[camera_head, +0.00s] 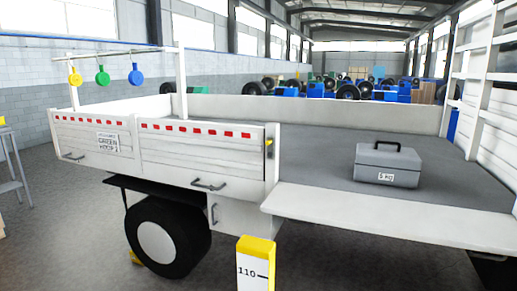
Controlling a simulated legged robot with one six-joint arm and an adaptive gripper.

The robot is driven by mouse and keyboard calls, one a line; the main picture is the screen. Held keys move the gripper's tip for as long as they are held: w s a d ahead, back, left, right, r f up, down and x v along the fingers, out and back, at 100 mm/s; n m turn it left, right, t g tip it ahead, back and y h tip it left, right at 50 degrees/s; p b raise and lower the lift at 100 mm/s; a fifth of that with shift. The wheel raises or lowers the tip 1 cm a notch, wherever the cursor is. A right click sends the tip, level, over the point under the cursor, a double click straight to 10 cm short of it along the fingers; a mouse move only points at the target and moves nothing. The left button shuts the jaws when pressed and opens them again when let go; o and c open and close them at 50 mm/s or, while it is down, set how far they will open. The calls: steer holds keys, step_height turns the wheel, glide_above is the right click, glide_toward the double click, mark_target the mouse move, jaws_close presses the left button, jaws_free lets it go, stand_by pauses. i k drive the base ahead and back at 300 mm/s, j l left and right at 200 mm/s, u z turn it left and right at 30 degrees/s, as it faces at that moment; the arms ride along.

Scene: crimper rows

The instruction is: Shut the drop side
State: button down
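A white truck bed with a grey floor (320,150) fills the middle. Its left side boards (205,153) stand upright, with red marks along the top and dark handles (209,184) low on them. To their right the side is open, and a plain white panel (380,219) lies along the bed's near edge, folded down. Its exact angle is hard to tell. A grey toolbox (387,164) marked 5 KG sits on the bed floor behind the lowered panel. My gripper is not in view.
A yellow-topped white post (256,262) marked 110 stands in front of the bed. A black wheel (160,240) is below the boards. Yellow, green and blue discs (103,77) hang from a rail at left. Open floor lies at front right.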

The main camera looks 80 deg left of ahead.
mark_target(470, 229)
steer(key=u, duration=2.35)
steer(key=i+l+z, duration=0.25)
steer(key=i, duration=0.2)
steer(key=i+z, duration=0.3)
steer(key=i, duration=0.1)
